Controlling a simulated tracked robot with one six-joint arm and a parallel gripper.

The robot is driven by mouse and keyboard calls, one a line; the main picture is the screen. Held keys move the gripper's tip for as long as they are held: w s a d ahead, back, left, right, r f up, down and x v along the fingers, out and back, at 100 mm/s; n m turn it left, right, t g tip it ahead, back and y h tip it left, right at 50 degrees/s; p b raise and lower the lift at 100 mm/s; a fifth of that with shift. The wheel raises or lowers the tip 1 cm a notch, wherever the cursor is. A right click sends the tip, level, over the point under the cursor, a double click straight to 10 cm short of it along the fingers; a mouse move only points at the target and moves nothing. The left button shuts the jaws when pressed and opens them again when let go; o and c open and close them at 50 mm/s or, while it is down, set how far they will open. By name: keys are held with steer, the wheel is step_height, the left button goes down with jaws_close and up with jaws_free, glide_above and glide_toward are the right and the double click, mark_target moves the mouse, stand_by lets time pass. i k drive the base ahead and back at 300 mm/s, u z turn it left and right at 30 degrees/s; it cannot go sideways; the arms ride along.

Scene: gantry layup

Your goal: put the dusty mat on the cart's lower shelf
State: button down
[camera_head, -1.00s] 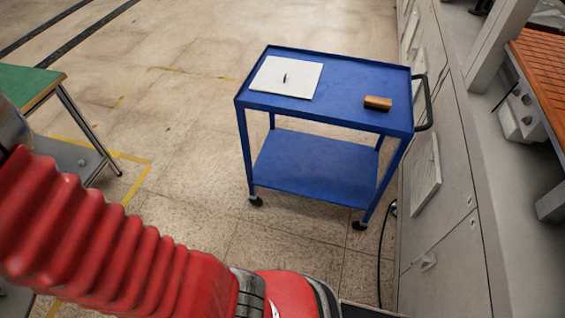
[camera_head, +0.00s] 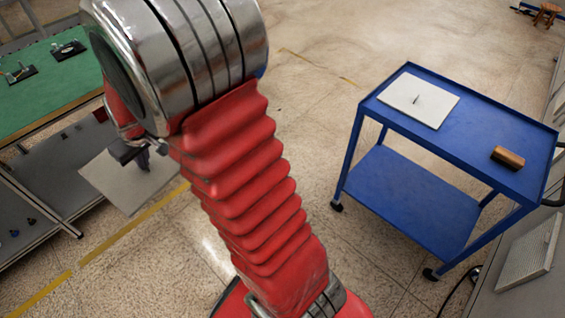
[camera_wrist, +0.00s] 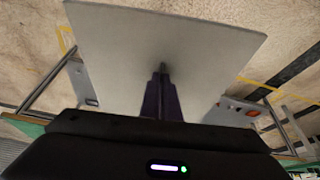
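My gripper (camera_head: 143,158) is shut on the small upright handle of a flat, square, dull grey mat (camera_head: 112,184), left of the cart and near the green workbench. In the wrist view the mat (camera_wrist: 150,40) spreads out beyond the dark fingers (camera_wrist: 161,98), which close on its handle. My arm hides part of the mat in the head view. The blue cart (camera_head: 455,97) stands at the right. Its lower shelf (camera_head: 412,205) is bare where it shows. A cleaner white mat (camera_head: 420,92) with a small dark handle lies on the cart's top.
A brown-and-black block (camera_head: 507,158), perhaps a brush, lies on the cart's top. The green workbench (camera_head: 45,90) with small fixtures is at the left, with a grey shelf below. Grey cabinets (camera_head: 540,270) stand close to the cart's right. Open floor lies between bench and cart.

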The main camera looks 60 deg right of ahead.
mark_target(414, 213)
steer(key=u, duration=0.15)
steer(key=i, duration=0.1)
steer(key=z, duration=1.55)
steer(key=i, duration=0.95)
steer(key=u, duration=0.2)
